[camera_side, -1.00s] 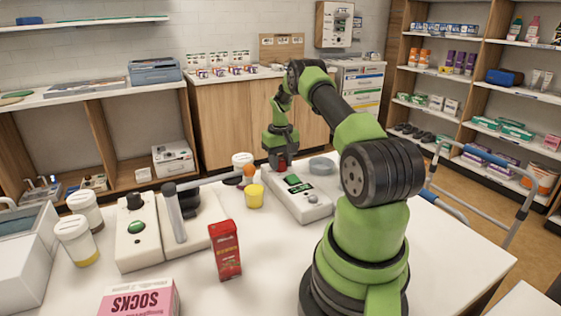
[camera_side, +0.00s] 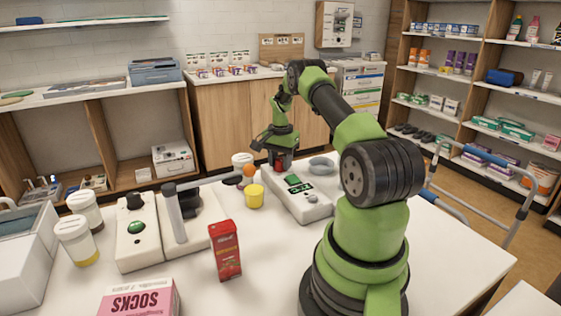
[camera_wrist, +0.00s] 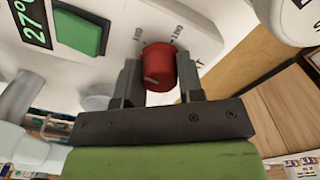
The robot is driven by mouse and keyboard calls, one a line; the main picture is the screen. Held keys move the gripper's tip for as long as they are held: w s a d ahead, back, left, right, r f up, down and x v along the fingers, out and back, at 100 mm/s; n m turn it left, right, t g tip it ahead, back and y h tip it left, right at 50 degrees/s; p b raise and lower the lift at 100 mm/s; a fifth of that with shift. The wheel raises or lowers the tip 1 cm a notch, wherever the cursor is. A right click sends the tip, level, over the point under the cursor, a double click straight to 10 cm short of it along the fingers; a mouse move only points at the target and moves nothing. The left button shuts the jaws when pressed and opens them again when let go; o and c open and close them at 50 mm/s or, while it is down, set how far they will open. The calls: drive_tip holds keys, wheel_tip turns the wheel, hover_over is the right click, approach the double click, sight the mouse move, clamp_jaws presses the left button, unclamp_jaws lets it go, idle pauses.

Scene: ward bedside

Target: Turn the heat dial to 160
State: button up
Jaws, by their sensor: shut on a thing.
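The heat dial (camera_wrist: 158,68) is a red knob on a white unit (camera_wrist: 122,20). In the wrist view it sits between the two fingers of my gripper (camera_wrist: 160,82), which is shut on it. A pale pointer line shows on the knob, and printed marks, including 160 and 180-like figures too blurred to read surely, stand beside it. A dark display (camera_wrist: 36,22) with green digits reads about 27 degrees, partly cut off. In the side view my gripper (camera_side: 281,164) is down at the far end of the unit (camera_side: 312,211), and the dial is mostly hidden.
A yellow cup (camera_side: 254,197), a red carton (camera_side: 225,252), a grey round dish (camera_side: 321,165) and a white device with a green knob (camera_side: 137,230) stand on the table. The table's front right is clear. A walker frame (camera_side: 480,185) stands beyond the right edge.

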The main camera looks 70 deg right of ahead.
sight(280, 159)
drive_tip(key=shift+m, duration=1.9)
drive_tip(key=shift+a, duration=0.1)
drive_tip(key=o, duration=0.9)
drive_tip(key=shift+r, duration=0.1)
wheel_tip(280, 159, up, 10)
drive_tip(key=shift+f, duration=0.1)
drive_tip(key=shift+w, duration=0.1)
